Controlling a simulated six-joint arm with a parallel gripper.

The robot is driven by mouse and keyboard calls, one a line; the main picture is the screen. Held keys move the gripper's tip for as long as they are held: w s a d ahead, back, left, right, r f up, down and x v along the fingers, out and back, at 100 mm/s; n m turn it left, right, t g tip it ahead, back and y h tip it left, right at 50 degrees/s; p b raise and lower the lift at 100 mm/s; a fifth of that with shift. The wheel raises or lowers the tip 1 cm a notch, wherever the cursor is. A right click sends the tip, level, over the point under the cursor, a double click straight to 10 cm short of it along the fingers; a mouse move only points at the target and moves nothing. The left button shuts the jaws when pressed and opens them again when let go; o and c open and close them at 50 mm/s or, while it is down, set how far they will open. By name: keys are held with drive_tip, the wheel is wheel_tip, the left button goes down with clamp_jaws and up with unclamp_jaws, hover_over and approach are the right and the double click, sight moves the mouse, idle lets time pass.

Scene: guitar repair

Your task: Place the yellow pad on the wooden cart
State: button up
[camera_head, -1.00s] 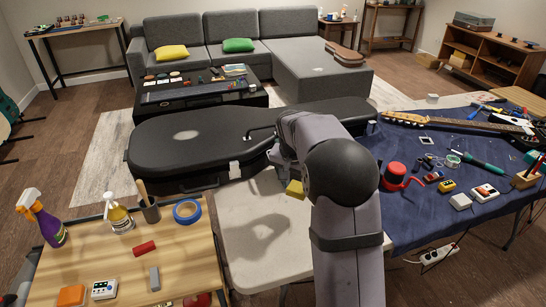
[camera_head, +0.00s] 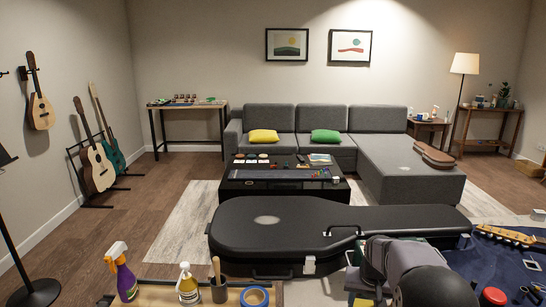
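The wooden cart (camera_head: 155,297) shows only as a strip of its top at the bottom left edge; most of it is out of frame. My gripper (camera_head: 364,284) is at the bottom, right of the cart and in front of the black guitar case. A small yellow patch of the yellow pad (camera_head: 362,302) shows just under it at the frame's bottom edge. The pad appears held between the fingers, though the fingertips are mostly hidden or cut off. My arm rises at the lower right.
The black guitar case (camera_head: 290,228) lies behind. A blue-covered table (camera_head: 500,265) is at the right.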

drive_tip(key=shift+n, duration=0.7)
drive_tip(key=s+a+f, duration=0.1)
drive_tip(key=s+a+f+p, duration=0.1)
drive_tip(key=s, duration=0.1)
drive_tip(key=s+f, duration=0.1)
drive_tip(key=s, duration=0.1)
drive_tip(key=shift+s+a, duration=0.15)
drive_tip(key=shift+a, duration=0.25)
drive_tip(key=shift+n+y, duration=0.3)
drive_tip(key=s+a+p, duration=0.1)
drive_tip(key=s, duration=0.1)
drive_tip(key=s+a+p, duration=0.1)
drive_tip(key=s, duration=0.2)
drive_tip(key=s+a+p, duration=0.2)
drive_tip(key=s, duration=0.1)
drive_tip(key=shift+s+r, duration=0.15)
drive_tip(key=shift+r, duration=0.25)
drive_tip(key=s+r+p, duration=0.1)
drive_tip(key=s+a+r+p, duration=0.1)
drive_tip(key=shift+s+a+r, duration=0.15)
drive_tip(key=shift+s+a, duration=0.15)
drive_tip(key=shift+n, duration=0.5)
drive_tip(key=r+p, duration=0.1)
drive_tip(key=a+r+p, duration=0.1)
drive_tip(key=r, duration=0.1)
drive_tip(key=w+a+r+p, duration=0.1)
drive_tip(key=shift+r, duration=0.3)
